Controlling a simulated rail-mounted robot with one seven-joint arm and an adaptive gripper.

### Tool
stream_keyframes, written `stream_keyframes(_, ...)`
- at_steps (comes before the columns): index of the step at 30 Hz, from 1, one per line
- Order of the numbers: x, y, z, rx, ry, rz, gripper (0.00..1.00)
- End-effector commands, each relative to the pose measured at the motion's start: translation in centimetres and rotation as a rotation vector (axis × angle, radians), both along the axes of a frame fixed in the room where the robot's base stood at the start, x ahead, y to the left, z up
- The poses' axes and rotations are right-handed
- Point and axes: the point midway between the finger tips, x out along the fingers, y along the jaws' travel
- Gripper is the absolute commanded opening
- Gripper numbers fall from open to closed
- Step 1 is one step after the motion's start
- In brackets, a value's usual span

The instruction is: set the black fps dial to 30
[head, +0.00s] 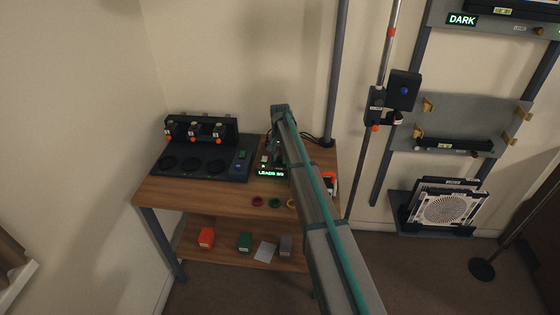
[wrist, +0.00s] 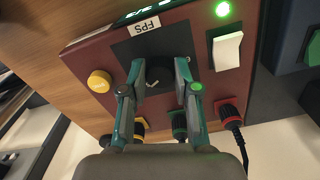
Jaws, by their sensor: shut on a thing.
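The black fps dial (wrist: 158,80) sits on a dark plate of a dark red control box (wrist: 100,50), under a white "FPS" label (wrist: 144,26). A small white mark shows on the dial; the number it points to cannot be read. My gripper (wrist: 162,70) has its two fingers on either side of the dial and is shut on it. In the head view the box (head: 264,163) stands on the wooden table, partly hidden behind my arm. Its green-lit display (head: 271,172) seems to read "LEADS" and figures; the wrist view cuts the display off at the top.
The box also bears a yellow knob (wrist: 99,81), a white rocker switch (wrist: 227,51) and a lit green lamp (wrist: 222,9). Yellow, green and red plugs (wrist: 230,113) sit along its edge. A dark station (head: 205,158) with several round recesses stands left of it on the table.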

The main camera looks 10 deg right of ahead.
Motion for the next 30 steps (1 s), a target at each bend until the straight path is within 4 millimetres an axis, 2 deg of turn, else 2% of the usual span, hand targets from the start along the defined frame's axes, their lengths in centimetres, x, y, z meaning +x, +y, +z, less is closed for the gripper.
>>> stream_keyframes(21, -0.02, -0.19, -0.15, -0.001, -0.001, 0.679, 0.0)
stream_keyframes(30, 0.0, -0.25, -0.03, 0.0, -0.001, 0.911, 0.0)
